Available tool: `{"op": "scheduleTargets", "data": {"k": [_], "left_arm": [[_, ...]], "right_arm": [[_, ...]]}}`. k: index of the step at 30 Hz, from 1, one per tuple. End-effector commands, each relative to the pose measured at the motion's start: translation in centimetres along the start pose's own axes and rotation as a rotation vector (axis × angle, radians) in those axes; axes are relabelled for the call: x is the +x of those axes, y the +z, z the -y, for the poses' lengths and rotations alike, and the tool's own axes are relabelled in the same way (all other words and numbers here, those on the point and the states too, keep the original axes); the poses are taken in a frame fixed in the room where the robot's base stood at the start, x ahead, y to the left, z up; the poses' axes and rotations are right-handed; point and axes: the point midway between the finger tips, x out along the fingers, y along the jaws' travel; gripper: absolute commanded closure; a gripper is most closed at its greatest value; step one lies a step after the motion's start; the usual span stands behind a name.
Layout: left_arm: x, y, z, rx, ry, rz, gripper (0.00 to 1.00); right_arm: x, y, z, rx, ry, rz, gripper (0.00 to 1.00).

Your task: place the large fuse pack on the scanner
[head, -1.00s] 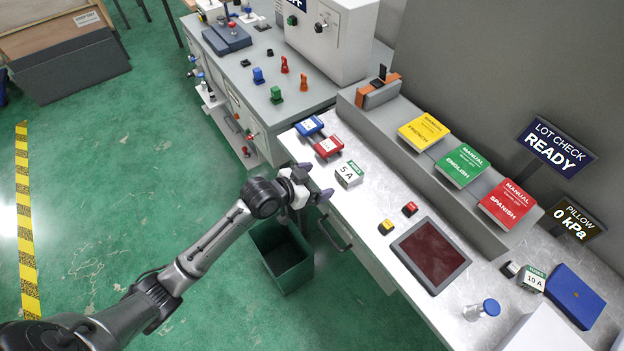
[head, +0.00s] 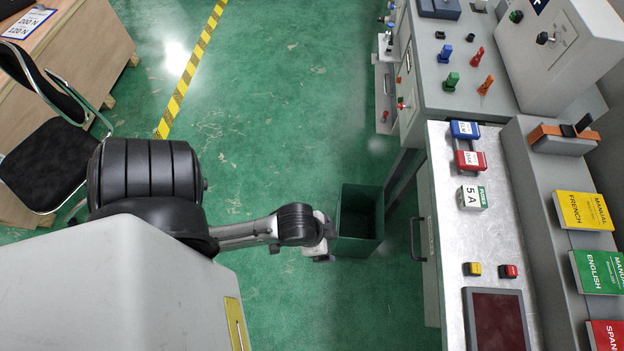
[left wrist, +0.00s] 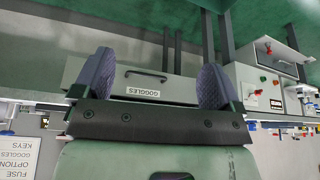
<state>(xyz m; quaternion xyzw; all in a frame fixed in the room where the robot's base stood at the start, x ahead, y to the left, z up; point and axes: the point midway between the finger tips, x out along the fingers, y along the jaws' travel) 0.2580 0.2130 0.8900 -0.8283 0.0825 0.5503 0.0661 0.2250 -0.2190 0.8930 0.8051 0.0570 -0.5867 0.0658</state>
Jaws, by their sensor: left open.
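A white and green fuse pack marked 5 A (head: 472,197) stands on the metal bench top (head: 450,240) in the head view. A dark red panel in a grey frame (head: 499,322), possibly the scanner, lies nearer on the same bench, cut by the lower edge. My left gripper (head: 325,240) is left of the bench, beside the green bin, well apart from the pack. In the left wrist view my left gripper (left wrist: 155,85) has its two fingers wide apart with nothing between them. My right gripper is out of view.
A green open bin (head: 358,222) stands on the floor by the bench. Blue (head: 464,129) and red (head: 470,160) items and yellow (head: 473,269) and red (head: 508,271) buttons sit on the bench. A chair (head: 55,150) stands far left. The floor between is clear.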

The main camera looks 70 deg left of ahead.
Motion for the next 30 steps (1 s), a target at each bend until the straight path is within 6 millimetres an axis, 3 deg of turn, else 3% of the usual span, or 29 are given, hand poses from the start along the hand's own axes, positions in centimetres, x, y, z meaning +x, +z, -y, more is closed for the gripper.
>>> {"op": "scheduleTargets", "data": {"k": [3,6,20,23,25,30], "left_arm": [[-1.2,2.2,-0.2,-0.028,-0.021,0.065,0.04],[-1.6,2.9,-0.3,-0.038,-0.030,0.087,0.04],[-1.6,2.5,-0.2,-0.037,-0.032,0.080,0.04],[-2.1,0.4,0.2,-0.035,-0.040,0.036,0.04],[-2.9,-2.3,1.1,-0.020,-0.061,-0.021,0.04],[-6.8,-11.6,5.5,0.101,-0.188,-0.211,0.04]], "right_arm": [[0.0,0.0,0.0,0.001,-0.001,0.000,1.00],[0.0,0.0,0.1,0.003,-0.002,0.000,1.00],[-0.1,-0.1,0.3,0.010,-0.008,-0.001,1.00],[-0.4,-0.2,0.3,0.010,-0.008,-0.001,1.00],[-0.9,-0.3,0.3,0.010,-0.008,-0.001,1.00],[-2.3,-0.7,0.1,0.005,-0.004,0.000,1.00]]}}
